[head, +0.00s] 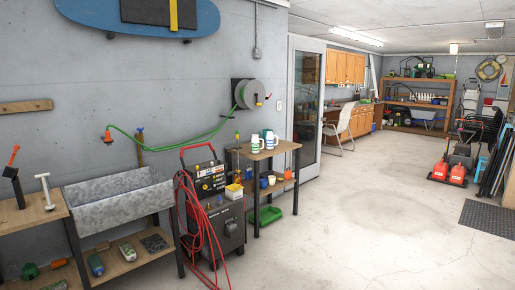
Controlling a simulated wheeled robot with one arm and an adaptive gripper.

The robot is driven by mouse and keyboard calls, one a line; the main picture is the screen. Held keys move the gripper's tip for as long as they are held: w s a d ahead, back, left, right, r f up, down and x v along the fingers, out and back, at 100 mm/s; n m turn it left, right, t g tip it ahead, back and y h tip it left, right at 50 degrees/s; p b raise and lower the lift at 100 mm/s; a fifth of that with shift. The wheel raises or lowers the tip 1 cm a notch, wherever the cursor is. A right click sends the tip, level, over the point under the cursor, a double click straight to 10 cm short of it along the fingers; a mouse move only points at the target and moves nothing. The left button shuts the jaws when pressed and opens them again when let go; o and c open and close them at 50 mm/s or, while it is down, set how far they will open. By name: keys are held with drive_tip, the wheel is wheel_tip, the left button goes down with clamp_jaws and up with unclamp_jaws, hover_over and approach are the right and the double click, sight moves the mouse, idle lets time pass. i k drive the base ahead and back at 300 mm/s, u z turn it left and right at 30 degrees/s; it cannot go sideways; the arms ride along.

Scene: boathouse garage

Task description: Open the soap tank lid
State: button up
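A dark machine (231,222) with a red handle (197,147) and a control panel (210,175) stands on the floor left of centre, between a metal trough and a small wooden shelf table. A red hose (199,232) hangs in loops down its left side. A small yellow-and-white box (234,191) sits at its right side. No part is clearly readable as the soap tank or its lid at this size, so I cannot tell whether a lid is open or closed. My gripper is not in this view.
A galvanized trough (118,208) stands left of the machine. A wooden shelf table (272,153) with mugs stands right of it, above a green tray (264,217). A green hose (165,140) runs from a wall reel. Open concrete floor (360,215) lies to the right.

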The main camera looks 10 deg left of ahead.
sight(234, 185)
drive_tip(key=z, duration=0.2)
drive_tip(key=i, duration=2.9)
drive_tip(key=u, duration=0.75)
drive_tip(key=i, duration=1.35)
drive_tip(key=u, duration=0.85)
drive_tip(key=k, duration=0.6)
drive_tip(key=u, duration=0.95)
drive_tip(key=i, duration=1.4)
drive_tip(key=z, duration=0.75)
